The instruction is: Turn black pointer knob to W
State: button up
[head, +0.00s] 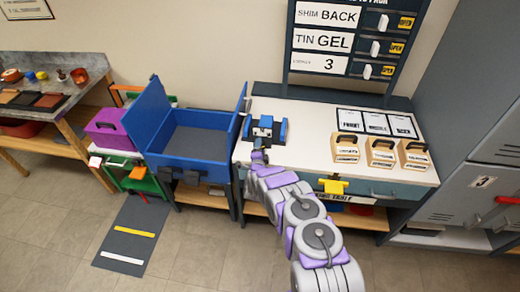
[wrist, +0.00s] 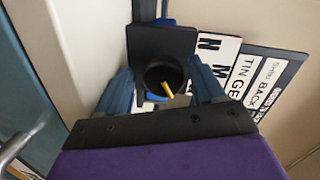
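The black pointer knob (wrist: 163,76) is round with a yellow pointer (wrist: 168,90), set on a black square plate (wrist: 150,45) in the wrist view. The pointer slants toward the lower right in that picture. White tiles with black letters (wrist: 212,60) stand beside the plate; an N is readable and I cannot make out a W. My gripper (wrist: 163,92) has its two blue-grey fingers apart, one on each side of the knob. I cannot tell whether they touch it. In the head view my gripper (head: 260,157) reaches a small blue and black fixture (head: 265,128) on the bench.
The white workbench (head: 300,115) carries several wooden holders (head: 382,152) at the right. A sign board (head: 350,45) stands behind it. A blue open bin (head: 195,140) is close on the left. Grey lockers (head: 475,170) stand at the right. The tiled floor in front is mostly clear.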

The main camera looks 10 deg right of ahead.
jog(key=shift+s+r, duration=0.1)
jog(key=shift+s+a+r, duration=0.15)
jog(key=shift+s+a, duration=0.05)
jog(key=shift+s, duration=0.35)
jog(key=p+v, duration=0.2)
jog(key=v, duration=1.4)
jog(key=shift+p, duration=0.35)
jog(key=shift+a, duration=0.1)
